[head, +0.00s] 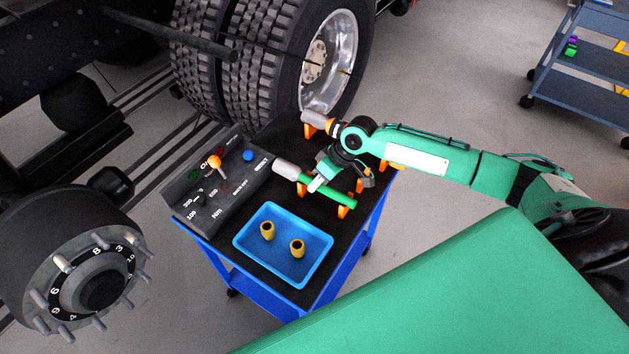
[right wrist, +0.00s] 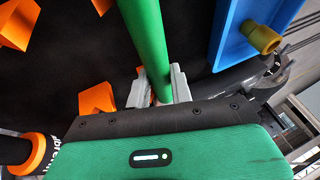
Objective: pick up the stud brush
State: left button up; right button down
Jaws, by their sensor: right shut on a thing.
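The stud brush has a pale grey cylindrical head (head: 286,168) and a long green handle (head: 338,200). It lies over the black top of the blue cart, along a row of orange holders. My right gripper (head: 317,184) is shut around the handle, near the brush head in the head view. In the right wrist view the green handle (right wrist: 147,35) runs between the two grey fingers (right wrist: 158,88). I cannot tell whether the brush still touches its holders. My left gripper is not in view.
A blue tray (head: 250,248) with two brass-coloured sockets (head: 297,248) stands close in front. A grey control box (head: 220,190) is at the left of the cart. Another grey-ended tool (head: 317,118) lies at the back. A wheel hub with studs (head: 95,285) is at lower left.

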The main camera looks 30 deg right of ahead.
jog(key=shift+r, duration=0.5)
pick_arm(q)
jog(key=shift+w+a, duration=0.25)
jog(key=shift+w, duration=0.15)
pick_arm(e)
notch_tip(320, 180, up, 19)
jog(key=c, duration=1.8)
grip_release()
jog(key=shift+c, duration=0.2)
grip_shut()
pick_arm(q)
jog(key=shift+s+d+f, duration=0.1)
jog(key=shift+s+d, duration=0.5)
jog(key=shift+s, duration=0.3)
